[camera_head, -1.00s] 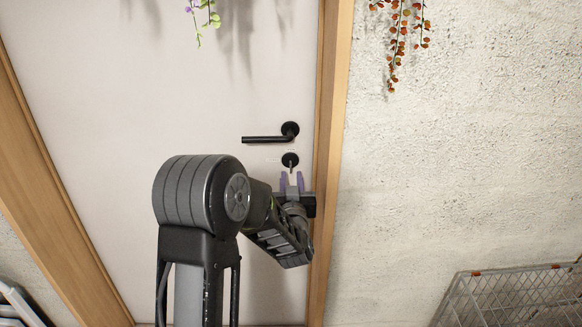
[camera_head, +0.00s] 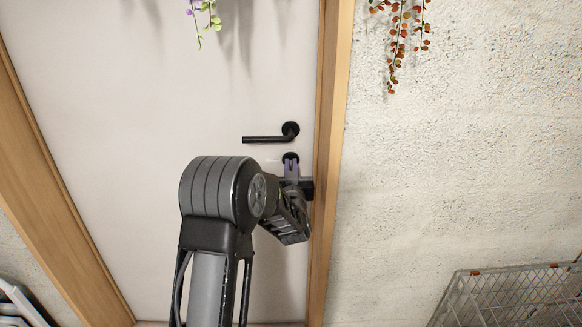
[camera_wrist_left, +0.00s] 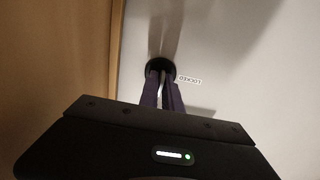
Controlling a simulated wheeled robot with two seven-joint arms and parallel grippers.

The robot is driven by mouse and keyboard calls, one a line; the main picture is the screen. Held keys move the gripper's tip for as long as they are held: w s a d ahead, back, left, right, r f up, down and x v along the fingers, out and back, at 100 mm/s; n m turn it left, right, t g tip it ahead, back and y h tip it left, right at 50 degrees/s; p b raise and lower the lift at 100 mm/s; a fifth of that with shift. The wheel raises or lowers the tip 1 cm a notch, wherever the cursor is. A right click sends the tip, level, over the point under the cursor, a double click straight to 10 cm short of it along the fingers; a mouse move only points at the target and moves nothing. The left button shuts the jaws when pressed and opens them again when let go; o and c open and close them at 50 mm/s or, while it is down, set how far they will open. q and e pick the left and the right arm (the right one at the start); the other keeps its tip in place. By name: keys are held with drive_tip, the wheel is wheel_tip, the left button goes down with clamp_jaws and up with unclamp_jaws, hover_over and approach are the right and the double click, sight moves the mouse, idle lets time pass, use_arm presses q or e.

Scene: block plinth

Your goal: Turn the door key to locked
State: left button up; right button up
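The black lock rosette (camera_head: 290,157) sits on the pale door below the black lever handle (camera_head: 272,137). My left gripper (camera_head: 291,165) is at the rosette, its two purple fingers close together on either side of the key. In the left wrist view the fingers (camera_wrist_left: 162,88) reach up to the rosette (camera_wrist_left: 158,66), with a thin pale strip of the key (camera_wrist_left: 162,84) between them. The fingers hide most of the key. A small label (camera_wrist_left: 190,80) reading LOCKED is on the door, right of the rosette. My right gripper is not in view.
The wooden door frame (camera_head: 330,150) runs close to the right of the lock. The lever handle is just above my gripper. Hanging plants (camera_head: 400,40) are at the top, and a wire crate (camera_head: 515,295) is at lower right.

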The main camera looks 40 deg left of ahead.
use_arm(q)
clamp_jaws()
drive_tip(key=shift+m, duration=0.4)
drive_tip(key=m, duration=0.2)
drive_tip(key=shift+d+m+b, duration=0.1)
drive_tip(key=shift+m+b, duration=0.2)
drive_tip(key=m+p, duration=0.1)
drive_tip(key=m, duration=0.6)
drive_tip(key=m+p, duration=0.2)
drive_tip(key=m, duration=0.5)
drive_tip(key=shift+w+d+f+m, duration=0.1)
drive_tip(key=shift+f+m, duration=0.1)
drive_tip(key=shift+m, duration=0.1)
